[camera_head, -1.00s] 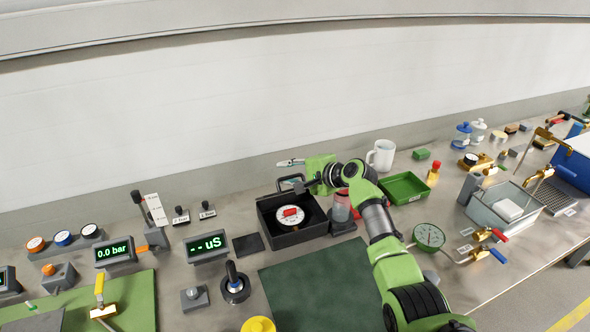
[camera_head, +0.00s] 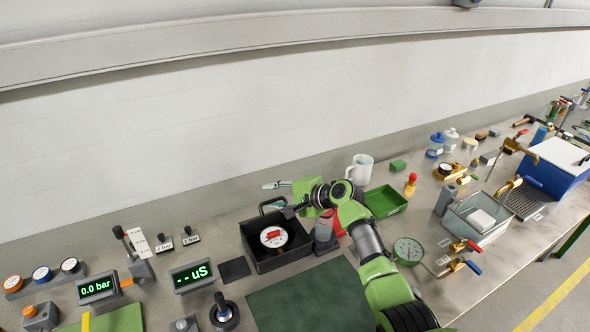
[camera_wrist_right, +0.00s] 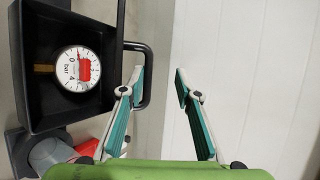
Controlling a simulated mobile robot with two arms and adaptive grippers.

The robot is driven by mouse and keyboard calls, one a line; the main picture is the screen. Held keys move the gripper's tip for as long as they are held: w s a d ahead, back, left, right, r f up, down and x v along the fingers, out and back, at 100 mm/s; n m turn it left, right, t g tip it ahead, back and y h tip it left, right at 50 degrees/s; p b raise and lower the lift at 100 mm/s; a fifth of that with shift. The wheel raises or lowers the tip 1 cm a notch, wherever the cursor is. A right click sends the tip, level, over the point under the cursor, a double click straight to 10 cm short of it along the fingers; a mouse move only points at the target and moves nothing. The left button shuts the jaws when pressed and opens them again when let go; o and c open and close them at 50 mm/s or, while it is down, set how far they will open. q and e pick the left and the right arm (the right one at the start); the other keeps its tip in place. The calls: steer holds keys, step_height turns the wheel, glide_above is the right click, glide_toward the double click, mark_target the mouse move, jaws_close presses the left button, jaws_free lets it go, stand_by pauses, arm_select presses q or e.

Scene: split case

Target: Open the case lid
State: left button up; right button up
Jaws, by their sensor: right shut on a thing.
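The black case (camera_head: 277,262) stands open on the bench, and a round white gauge with a red label (camera_head: 274,237) lies inside it. A black loop handle (camera_head: 264,203) rises at its back edge; it also shows in the right wrist view (camera_wrist_right: 147,90). I cannot make out a separate lid panel clearly. My right gripper (camera_head: 280,197) reaches over the back of the case from the right. In the right wrist view its fingers (camera_wrist_right: 158,75) stand apart, one inside the handle loop and one outside, with the handle bar between them. My left gripper is not in view.
A red-and-grey object (camera_head: 326,231) stands close to the case's right side. A white mug (camera_head: 360,170) and a green tray (camera_head: 385,201) are behind my right arm. A dark green mat (camera_head: 300,300) lies in front. The white wall is behind.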

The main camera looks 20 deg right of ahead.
steer(key=shift+t, duration=0.4)
steer(key=s+d+r, duration=0.1)
steer(key=r, duration=0.1)
steer(key=d+r+p, duration=0.1)
steer(key=r, duration=0.1)
steer(key=s+d+r+p, duration=0.1)
steer(key=d+r, duration=0.1)
steer(key=shift+s, duration=0.35)
steer(key=shift+r, duration=0.1)
steer(key=shift+w+a, duration=0.15)
steer(key=shift+r, duration=0.25)
steer(key=shift+s+d+r, duration=0.25)
steer(key=shift+s+d, duration=0.05)
steer(key=shift+s, duration=0.05)
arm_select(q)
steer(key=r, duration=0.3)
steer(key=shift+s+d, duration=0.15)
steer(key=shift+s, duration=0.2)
arm_select(e)
steer(key=s+d+r, duration=0.1)
steer(key=s+r, duration=0.1)
steer(key=r, duration=0.1)
steer(key=shift+d, duration=0.4)
